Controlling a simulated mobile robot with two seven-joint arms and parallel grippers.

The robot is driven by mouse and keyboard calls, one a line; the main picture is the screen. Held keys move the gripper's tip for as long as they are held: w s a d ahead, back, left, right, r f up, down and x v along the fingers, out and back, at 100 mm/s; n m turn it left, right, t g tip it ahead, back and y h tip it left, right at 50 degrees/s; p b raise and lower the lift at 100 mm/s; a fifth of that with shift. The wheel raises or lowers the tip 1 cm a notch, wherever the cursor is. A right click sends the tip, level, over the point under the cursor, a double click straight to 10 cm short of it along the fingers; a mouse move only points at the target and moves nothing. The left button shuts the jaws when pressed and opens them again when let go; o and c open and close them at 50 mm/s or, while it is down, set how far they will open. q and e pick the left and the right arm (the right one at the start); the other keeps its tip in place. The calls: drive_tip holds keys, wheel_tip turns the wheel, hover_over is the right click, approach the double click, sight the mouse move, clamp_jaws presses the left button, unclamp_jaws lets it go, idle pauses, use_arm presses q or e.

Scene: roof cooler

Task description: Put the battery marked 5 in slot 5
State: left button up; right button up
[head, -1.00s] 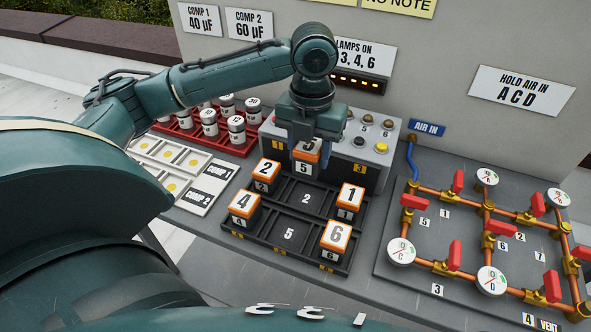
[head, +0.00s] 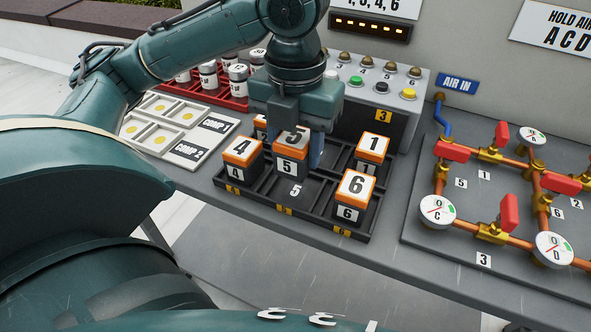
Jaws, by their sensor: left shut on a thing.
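My left gripper (head: 301,138) is shut on the orange-topped battery marked 5 (head: 289,167), which it holds upright over the black battery tray (head: 268,197). The battery is just behind the floor label of slot 5 (head: 295,190), the middle slot of the front row. I cannot tell how high its base is, and the gripper partly covers its top. Battery 4 (head: 240,152) stands to its left and battery 6 (head: 354,194) to its right. Battery 1 (head: 371,148) stands behind 6. Battery 2 (head: 260,129) is mostly hidden behind the gripper. My right gripper is out of view.
A button and lamp box (head: 385,95) stands close behind the tray. White COMP trays (head: 180,151) and a red rack (head: 218,99) of cylinders lie to the left. A pipe board (head: 425,230) with red valves is on the right.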

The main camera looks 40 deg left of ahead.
sight(295, 172)
use_arm(q)
wheel_tip(295, 172, down, 5)
drive_tip(key=shift+r+b, duration=0.1)
drive_tip(key=shift+b, duration=0.7)
drive_tip(key=shift+f, duration=0.35)
drive_tip(key=o, duration=1.2)
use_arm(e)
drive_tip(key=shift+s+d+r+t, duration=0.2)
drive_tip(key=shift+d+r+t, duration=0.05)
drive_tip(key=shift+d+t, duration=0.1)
